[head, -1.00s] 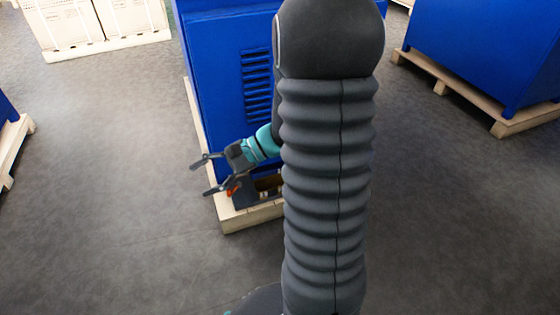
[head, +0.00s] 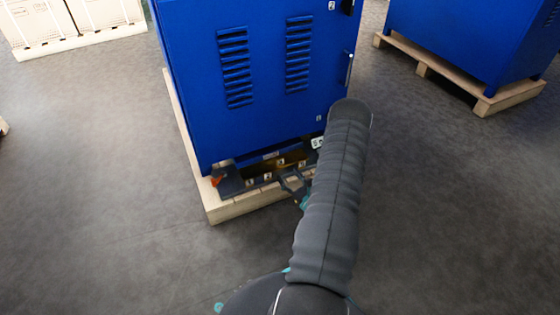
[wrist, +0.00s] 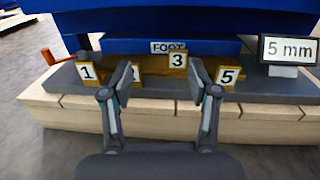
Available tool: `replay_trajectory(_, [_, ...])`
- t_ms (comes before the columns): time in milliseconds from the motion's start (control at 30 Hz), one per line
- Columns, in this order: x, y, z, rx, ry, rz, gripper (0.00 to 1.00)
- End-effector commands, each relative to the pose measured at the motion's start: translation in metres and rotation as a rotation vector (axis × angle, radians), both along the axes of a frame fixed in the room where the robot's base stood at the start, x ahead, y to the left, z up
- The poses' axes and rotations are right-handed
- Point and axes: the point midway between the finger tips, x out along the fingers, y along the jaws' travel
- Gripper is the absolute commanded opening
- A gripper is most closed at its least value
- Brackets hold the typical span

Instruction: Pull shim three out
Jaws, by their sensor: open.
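Shim three, a tan tab with a black 3 on a white label (wrist: 177,60), is in the upper middle of the wrist view. It shows higher in the picture than tabs 1 (wrist: 87,72) and 5 (wrist: 229,76). Tab 2 (wrist: 136,82) is partly hidden behind my left finger. My gripper (wrist: 160,78) is open and empty, its fingers spread to either side of shim three's place in the picture and nearer to me. In the head view my gripper (head: 292,184) is small, in front of the dark tray, and partly hidden by my arm.
A FOOT label (wrist: 168,47) sits behind the tabs under the blue cabinet (head: 265,80). A "5 mm" sign (wrist: 289,50) stands at right, a red handle (wrist: 49,57) at left. The dark tray (wrist: 70,84) rests on a wooden pallet (head: 228,209).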

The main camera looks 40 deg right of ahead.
Motion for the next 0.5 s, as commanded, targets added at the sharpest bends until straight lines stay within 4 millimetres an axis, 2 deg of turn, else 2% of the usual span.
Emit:
replay_trajectory(33, [-0.008, -0.006, -0.012, 0.009, 0.007, -0.036, 0.6])
replay_trajectory(100, [-0.014, -0.012, -0.021, 0.013, 0.012, -0.071, 0.6])
replay_trajectory(233, [-0.015, -0.016, -0.028, 0.017, 0.018, -0.096, 0.6])
replay_trajectory(367, [-0.002, -0.019, -0.027, 0.014, 0.017, -0.095, 0.6])
replay_trajectory(500, [0.022, -0.025, -0.027, 0.013, 0.015, -0.093, 0.6])
